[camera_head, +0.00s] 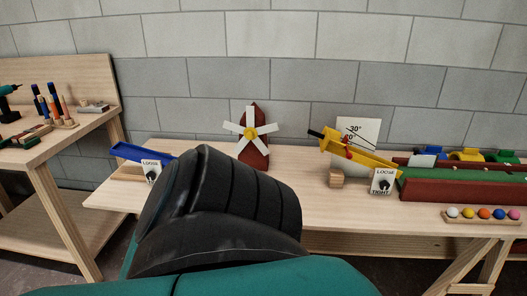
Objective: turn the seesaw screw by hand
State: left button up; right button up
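A yellow tilted beam (361,152), which looks like the seesaw, stands at the right middle of the bench, its left end raised. A small dark stick-like part (316,134) is at that end, and small red parts (347,148) sit on the beam. A white angle card (368,132) is behind it. A white sign with a dark knob (383,182), marked LOOSE and TIGHT, stands in front of its lower end. A blue tilted beam (137,153) stands at the left, with a similar sign (152,172). Neither gripper shows; my black and teal arm parts fill the lower middle.
A white-bladed windmill (250,132) stands at the back middle. A small wooden block (336,179) is near the yellow beam. Red and green battens (460,191) and a rack of coloured balls (484,215) are at the right. A side table (50,150) with tools is at the left.

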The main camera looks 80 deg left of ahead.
aim_at(150, 176)
jog(key=u, duration=3.4)
jog(key=i+j+z, duration=0.1)
jog(key=i+j, duration=0.15)
jog(key=j, duration=0.15)
jog(key=i+j+z, duration=0.15)
jog(key=j, duration=0.3)
jog(key=i+j+z, duration=0.1)
jog(key=i+j, duration=0.2)
jog(key=j, duration=0.15)
jog(key=i+j+z, duration=0.1)
jog(key=j, duration=0.35)
jog(key=i+j+z, duration=0.1)
jog(key=i+j, duration=0.15)
jog(key=j, duration=0.25)
jog(key=i+j+z, duration=0.15)
jog(key=j, duration=0.35)
jog(key=i+j+z, duration=0.1)
jog(key=j, duration=0.4)
jog(key=i+j+z, duration=0.1)
jog(key=j, duration=0.4)
jog(key=i, duration=0.1)
